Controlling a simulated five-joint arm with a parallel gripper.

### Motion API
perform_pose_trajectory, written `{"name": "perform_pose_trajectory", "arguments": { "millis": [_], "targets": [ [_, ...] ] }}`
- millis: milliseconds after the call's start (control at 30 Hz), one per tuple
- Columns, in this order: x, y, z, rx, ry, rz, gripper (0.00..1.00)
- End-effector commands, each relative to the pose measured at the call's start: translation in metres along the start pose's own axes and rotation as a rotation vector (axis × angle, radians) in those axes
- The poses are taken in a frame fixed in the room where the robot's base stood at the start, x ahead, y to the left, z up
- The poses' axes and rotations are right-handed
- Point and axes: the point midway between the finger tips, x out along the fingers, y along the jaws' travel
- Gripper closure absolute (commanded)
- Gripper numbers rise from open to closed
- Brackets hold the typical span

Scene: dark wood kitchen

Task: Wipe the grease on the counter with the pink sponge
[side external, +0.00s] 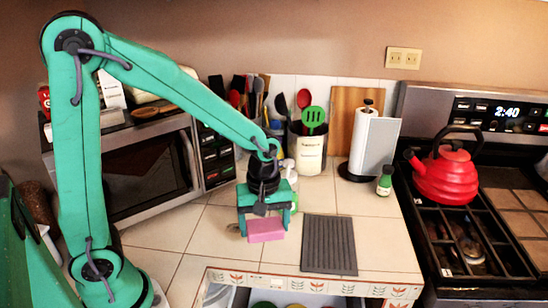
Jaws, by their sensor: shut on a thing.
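The pink sponge (266,230) is at the middle of the tiled counter (190,228), near its front. My gripper (264,215) points down and is shut on the sponge, with a finger on each side of its top. The sponge is low, at or just above the tiles; I cannot tell whether it touches them. A small brownish patch (234,229) shows just left of the sponge, and it may be grease. The gripper and sponge hide the counter behind and under them.
A dark ribbed mat (329,244) lies right of the sponge. Behind stand a utensil crock (307,153), a paper towel roll (372,142) and a small green bottle (385,181). A microwave (145,170) is at left; a stove with a red kettle (446,175) is at right. An open drawer (290,298) sits below the front edge.

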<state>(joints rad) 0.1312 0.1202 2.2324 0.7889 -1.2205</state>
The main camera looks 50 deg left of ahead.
Motion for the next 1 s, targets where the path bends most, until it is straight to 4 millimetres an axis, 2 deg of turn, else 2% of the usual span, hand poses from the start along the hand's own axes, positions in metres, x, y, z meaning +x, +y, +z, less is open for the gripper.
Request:
{"name": "perform_pose_trajectory", "arguments": {
  "millis": [33,200,600,800,1000],
  "targets": [
    [0.002,-0.004,-0.013,-0.037,0.0,-0.001,0.42],
    [0.005,-0.016,-0.047,-0.14,0.0,0.0,0.42],
    [0.015,-0.059,-0.121,-0.376,0.0,0.0,0.42],
    [0.018,-0.077,-0.143,-0.453,0.0,0.0,0.42],
    [0.019,-0.085,-0.151,-0.483,0.0,0.0,0.42]
  ]
}}
